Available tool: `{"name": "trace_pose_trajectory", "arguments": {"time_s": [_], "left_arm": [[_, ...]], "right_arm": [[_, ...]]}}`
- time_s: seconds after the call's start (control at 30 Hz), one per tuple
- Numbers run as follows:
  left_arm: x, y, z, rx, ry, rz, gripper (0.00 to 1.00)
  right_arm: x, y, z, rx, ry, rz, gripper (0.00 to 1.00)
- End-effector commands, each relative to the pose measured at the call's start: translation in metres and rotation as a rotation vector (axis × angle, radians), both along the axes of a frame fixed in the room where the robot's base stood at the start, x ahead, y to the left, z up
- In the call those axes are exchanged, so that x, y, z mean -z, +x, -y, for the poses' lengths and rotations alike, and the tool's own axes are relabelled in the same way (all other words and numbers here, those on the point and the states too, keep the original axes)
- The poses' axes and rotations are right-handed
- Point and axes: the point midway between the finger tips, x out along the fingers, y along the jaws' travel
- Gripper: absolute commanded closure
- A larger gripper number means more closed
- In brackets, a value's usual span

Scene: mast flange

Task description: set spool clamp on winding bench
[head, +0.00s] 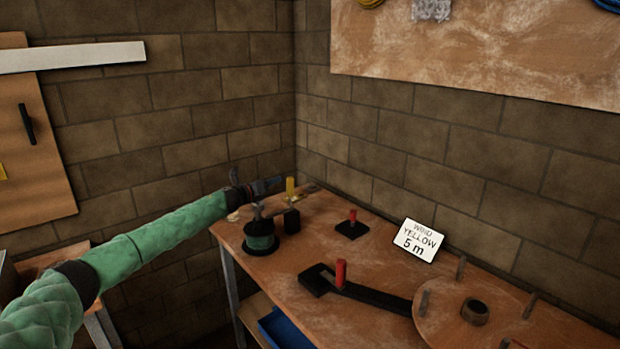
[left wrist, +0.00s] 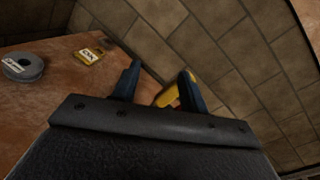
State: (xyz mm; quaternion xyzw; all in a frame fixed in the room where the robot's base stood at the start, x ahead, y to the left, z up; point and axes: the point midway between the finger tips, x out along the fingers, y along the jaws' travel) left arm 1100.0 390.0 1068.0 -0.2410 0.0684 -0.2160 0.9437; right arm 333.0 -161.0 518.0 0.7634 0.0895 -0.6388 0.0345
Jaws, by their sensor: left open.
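My left gripper (head: 277,184) is open at the back left end of the winding bench (head: 390,315). An upright yellow piece (head: 291,187) stands just beyond its fingertips. In the left wrist view, a yellow and red object (left wrist: 166,97) shows beyond and between the open fingers (left wrist: 159,72), partly hidden by the right one; contact cannot be told. I cannot tell for sure which piece is the spool clamp. A small black base with a red upright handle (head: 352,217) stands on the bench, apart from the gripper. My right gripper is not in view.
A dark green spool (head: 261,240) and a black block (head: 291,220) stand near the left edge. A sign (head: 419,240) stands behind. Brick walls close the corner.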

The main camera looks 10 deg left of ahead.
Motion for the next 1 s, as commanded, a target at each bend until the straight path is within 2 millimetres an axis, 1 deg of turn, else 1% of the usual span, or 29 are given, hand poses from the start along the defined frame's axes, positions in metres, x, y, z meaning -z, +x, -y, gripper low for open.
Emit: {"name": "trace_pose_trajectory", "arguments": {"time_s": [0.1, 0.2, 0.3, 0.4, 0.57, 0.67, 0.77, 1.0], "left_arm": [[-0.001, -0.009, 0.013, 0.1, 0.151, 0.092, 0.56], [-0.002, -0.016, 0.024, 0.168, 0.26, 0.172, 0.56], [-0.003, -0.02, 0.031, 0.207, 0.343, 0.236, 0.56], [-0.003, -0.021, 0.032, 0.213, 0.397, 0.272, 0.56], [-0.004, -0.018, 0.034, 0.211, 0.421, 0.287, 0.56], [-0.005, -0.012, 0.039, 0.211, 0.42, 0.287, 0.56], [-0.006, -0.003, 0.045, 0.21, 0.42, 0.287, 0.56], [-0.006, 0.019, 0.063, 0.21, 0.419, 0.285, 0.56]], "right_arm": [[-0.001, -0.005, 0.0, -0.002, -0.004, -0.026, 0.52], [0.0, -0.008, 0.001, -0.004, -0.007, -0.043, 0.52], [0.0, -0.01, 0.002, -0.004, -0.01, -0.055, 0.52], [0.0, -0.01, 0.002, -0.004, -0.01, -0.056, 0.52], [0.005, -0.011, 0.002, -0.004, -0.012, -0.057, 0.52], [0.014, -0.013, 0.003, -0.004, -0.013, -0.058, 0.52], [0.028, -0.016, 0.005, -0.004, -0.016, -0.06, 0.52], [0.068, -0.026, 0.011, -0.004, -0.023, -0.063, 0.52]]}}
